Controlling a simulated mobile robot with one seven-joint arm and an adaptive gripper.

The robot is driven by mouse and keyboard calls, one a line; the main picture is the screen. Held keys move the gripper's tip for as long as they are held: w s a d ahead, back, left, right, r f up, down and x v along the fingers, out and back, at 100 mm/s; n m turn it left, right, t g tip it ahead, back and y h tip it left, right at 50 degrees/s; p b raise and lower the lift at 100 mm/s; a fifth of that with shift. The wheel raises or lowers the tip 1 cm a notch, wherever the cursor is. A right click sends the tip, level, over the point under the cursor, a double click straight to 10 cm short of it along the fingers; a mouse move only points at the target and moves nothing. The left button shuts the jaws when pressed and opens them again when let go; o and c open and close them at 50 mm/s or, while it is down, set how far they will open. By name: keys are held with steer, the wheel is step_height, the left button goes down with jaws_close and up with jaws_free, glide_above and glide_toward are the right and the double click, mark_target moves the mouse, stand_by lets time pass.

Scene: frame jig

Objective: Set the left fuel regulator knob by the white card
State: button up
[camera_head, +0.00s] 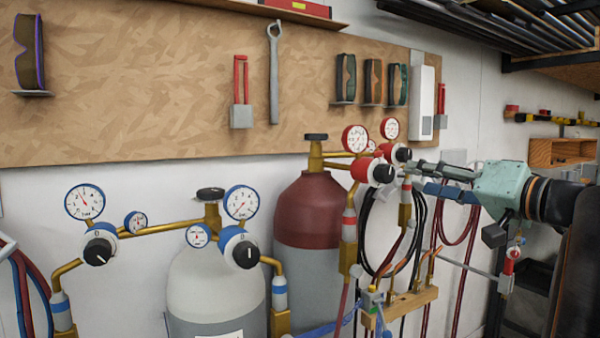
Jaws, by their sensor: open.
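Two red-ringed regulators with black knobs sit by the dark red cylinder (308,210). The left red-ringed knob (382,173) has a red-rimmed gauge (355,139) above it; its pointer mark is too small to read. The right red-ringed knob (402,154) is just above and right of it, below another red-rimmed gauge (390,128). My gripper (416,177) reaches in from the right with its fingers apart and empty. Its fingertips are close to the right of the two knobs; contact cannot be told. I cannot make out a white card with certainty.
A white cylinder (215,285) with blue-ringed regulators and knobs (98,250) stands at the left. Black and red hoses (470,225) hang behind my gripper. A wooden hose block (405,303) sits below it. A white box (424,85) hangs beside several goggles on the board.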

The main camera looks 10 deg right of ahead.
mark_target(390, 173)
steer(key=x, duration=1)
steer(key=shift+w+a+f, duration=0.1)
steer(key=shift+w, duration=0.05)
steer(key=shift+c, duration=0.2)
steer(key=c, duration=1.1)
